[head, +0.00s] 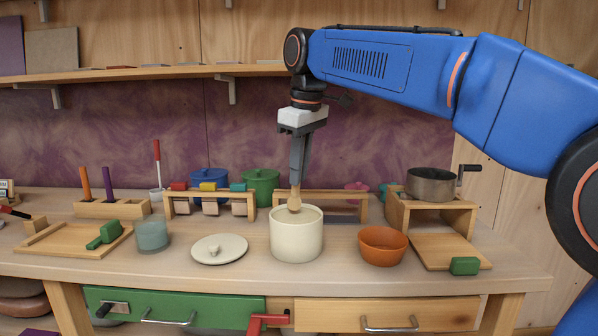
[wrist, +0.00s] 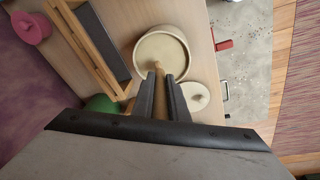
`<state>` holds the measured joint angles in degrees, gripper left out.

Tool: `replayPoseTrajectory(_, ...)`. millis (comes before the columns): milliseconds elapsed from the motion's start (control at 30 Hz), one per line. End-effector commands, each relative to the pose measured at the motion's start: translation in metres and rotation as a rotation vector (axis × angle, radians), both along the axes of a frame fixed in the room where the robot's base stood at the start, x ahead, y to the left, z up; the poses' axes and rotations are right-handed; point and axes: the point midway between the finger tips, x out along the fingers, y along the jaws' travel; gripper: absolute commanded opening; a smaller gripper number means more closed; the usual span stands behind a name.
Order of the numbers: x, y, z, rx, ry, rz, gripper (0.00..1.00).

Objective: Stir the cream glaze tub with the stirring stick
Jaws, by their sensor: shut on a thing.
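The cream glaze tub (head: 296,240) stands upright and open near the middle of the bench. The wrist view also shows the tub (wrist: 162,38) with pale glaze inside. My gripper (head: 297,180) is above the tub, pointing down, and is shut on the wooden stirring stick (head: 295,199). The stick also shows between the fingers in the wrist view (wrist: 159,76). Its lower end reaches into the tub's mouth; how deep it sits in the glaze is hidden by the wall. A cream lid (head: 219,249) with a knob lies on the bench to the left of the tub.
An orange bowl (head: 382,246) stands close to the tub's right. A wooden rack (head: 322,195) is right behind it. A glass cup (head: 152,236) is farther left. A grey pot (head: 431,184) sits on a wooden stand at right. A shelf (head: 150,73) runs along the wall.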

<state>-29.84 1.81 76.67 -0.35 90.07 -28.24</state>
Motion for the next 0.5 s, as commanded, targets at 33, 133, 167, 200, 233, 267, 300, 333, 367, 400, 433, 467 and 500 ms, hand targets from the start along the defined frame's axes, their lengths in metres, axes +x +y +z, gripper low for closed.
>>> replayPoseTrajectory(33, 0.0, 0.0, 0.0, 0.0, 0.0, 0.0, 0.0)
replayPoseTrajectory(133, 0.0, 0.0, 0.0, 0.0, 0.0, 0.0, 0.0)
replayPoseTrajectory(167, 0.0, 0.0, 0.0, 0.0, 0.0, 0.0, 0.0)
replayPoseTrajectory(200, 0.0, 0.0, 0.0, 0.0, 0.0, 0.0, 0.0)
replayPoseTrajectory(233, 0.0, 0.0, 0.001, 0.0, 0.0, 0.0, 0.0)
replayPoseTrajectory(267, 0.0, 0.0, 0.001, 0.0, 0.0, 0.0, 0.0)
replayPoseTrajectory(300, 0.0, 0.0, 0.003, 0.001, -0.001, 0.0, 0.0)
replayPoseTrajectory(333, 0.0, 0.0, 0.005, 0.0, -0.001, 0.0, 0.0)
replayPoseTrajectory(367, 0.0, 0.0, 0.007, 0.0, -0.001, 0.0, 0.0)
replayPoseTrajectory(400, 0.0, 0.0, 0.011, 0.001, -0.002, 0.0, 0.0)
replayPoseTrajectory(433, 0.001, 0.0, 0.013, 0.001, -0.002, 0.0, 0.0)
replayPoseTrajectory(467, 0.0, 0.0, 0.016, 0.001, -0.002, 0.0, 0.0)
replayPoseTrajectory(500, 0.0, 0.0, 0.019, 0.001, -0.002, 0.0, 0.0)
